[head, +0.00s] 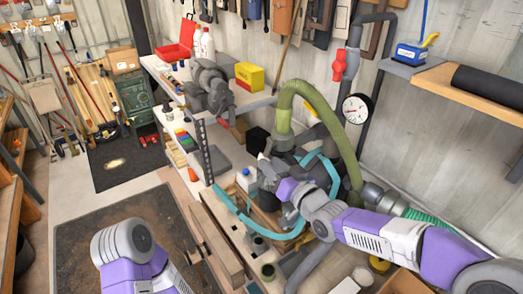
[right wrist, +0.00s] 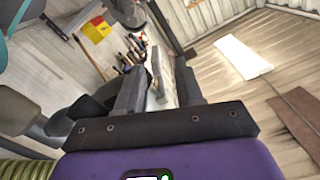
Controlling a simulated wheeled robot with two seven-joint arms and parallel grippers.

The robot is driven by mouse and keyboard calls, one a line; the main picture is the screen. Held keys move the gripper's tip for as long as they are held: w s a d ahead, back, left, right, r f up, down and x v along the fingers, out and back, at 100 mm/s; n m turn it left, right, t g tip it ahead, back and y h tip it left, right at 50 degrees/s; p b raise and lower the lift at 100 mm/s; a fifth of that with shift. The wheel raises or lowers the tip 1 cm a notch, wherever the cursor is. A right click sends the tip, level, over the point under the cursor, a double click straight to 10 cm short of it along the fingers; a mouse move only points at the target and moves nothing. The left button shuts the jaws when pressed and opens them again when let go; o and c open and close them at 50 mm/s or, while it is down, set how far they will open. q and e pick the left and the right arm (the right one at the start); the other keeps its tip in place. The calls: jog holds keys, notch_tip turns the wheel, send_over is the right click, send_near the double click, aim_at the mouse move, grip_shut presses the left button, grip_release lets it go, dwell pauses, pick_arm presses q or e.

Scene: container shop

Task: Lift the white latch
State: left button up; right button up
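My right gripper (head: 268,165) is in the middle of the head view, among the pump, hoses and pipes beside the bench. In the right wrist view its two grey fingers (right wrist: 160,90) stand apart. A narrow pale piece (right wrist: 163,88) shows in the gap between them, with a tan-grey piece just beyond. It may be the white latch, but I cannot tell for sure, nor whether the fingers touch it. The gripper hides this spot in the head view.
A green hose (head: 319,100) arches close over my right gripper, and a teal hose (head: 233,208) loops beside it. A pressure gauge (head: 356,109) and red valve handle (head: 339,65) are behind. A yellow box (head: 250,76) stands on the bench.

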aim_at(260, 155)
jog(key=x, duration=0.5)
jog(key=shift+w+a+f+p, duration=0.15)
jog(key=shift+w+p, duration=0.2)
jog(key=shift+p, duration=0.05)
jog(key=shift+c, duration=0.4)
grip_shut()
